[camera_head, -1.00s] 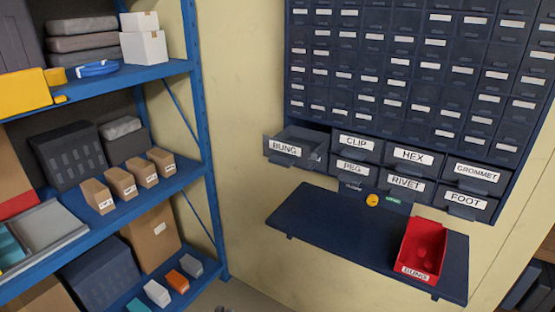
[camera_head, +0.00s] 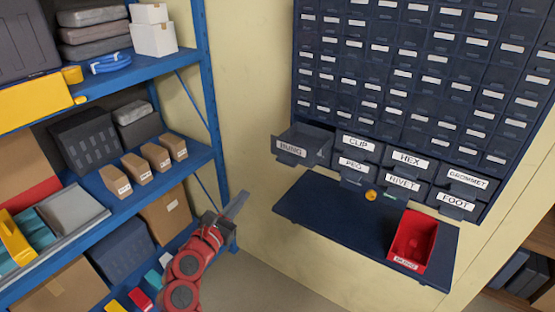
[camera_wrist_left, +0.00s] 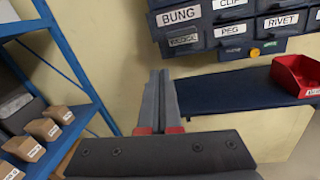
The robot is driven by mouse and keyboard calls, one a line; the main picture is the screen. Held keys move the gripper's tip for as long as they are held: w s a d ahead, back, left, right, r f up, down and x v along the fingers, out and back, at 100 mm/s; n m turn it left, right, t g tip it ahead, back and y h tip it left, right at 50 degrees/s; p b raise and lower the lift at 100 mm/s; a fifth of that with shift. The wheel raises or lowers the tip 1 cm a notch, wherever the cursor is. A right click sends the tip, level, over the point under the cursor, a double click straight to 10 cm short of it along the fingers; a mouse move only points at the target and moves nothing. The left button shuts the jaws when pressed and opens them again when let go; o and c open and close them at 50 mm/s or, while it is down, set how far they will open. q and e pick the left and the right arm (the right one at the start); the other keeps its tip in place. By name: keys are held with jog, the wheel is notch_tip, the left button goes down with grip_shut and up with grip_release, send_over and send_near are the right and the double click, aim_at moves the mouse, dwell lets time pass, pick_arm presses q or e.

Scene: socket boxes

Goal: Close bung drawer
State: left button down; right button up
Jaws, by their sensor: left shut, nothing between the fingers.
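The bung drawer (camera_head: 291,150), dark grey with a white BUNG label, sticks out of the lower left of the drawer cabinet (camera_head: 420,85). In the left wrist view its BUNG front (camera_wrist_left: 179,16) is at the top, above and to the right of my fingers. My left gripper (camera_head: 236,204) is shut and empty, to the left of and below the drawer, apart from it. In the left wrist view its fingers (camera_wrist_left: 163,95) lie together and point up the picture. My right gripper is not in view.
A blue shelving rack (camera_head: 160,165) with boxes stands at the left. Bare wall lies between rack and cabinet.

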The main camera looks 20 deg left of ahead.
pick_arm(q)
notch_tip(320, 180, up, 2)
jog(key=s+d+h, duration=0.2)
send_near(284, 163)
jog(key=shift+g, duration=0.4)
jog(key=x, duration=0.3)
jog(key=r+x, duration=0.1)
jog(key=x, duration=0.1)
jog(key=shift+w, duration=0.3)
jog(key=shift+w+d+f+p, duration=0.15)
jog(key=shift+w+p, duration=0.15)
jog(key=shift+w, duration=0.3)
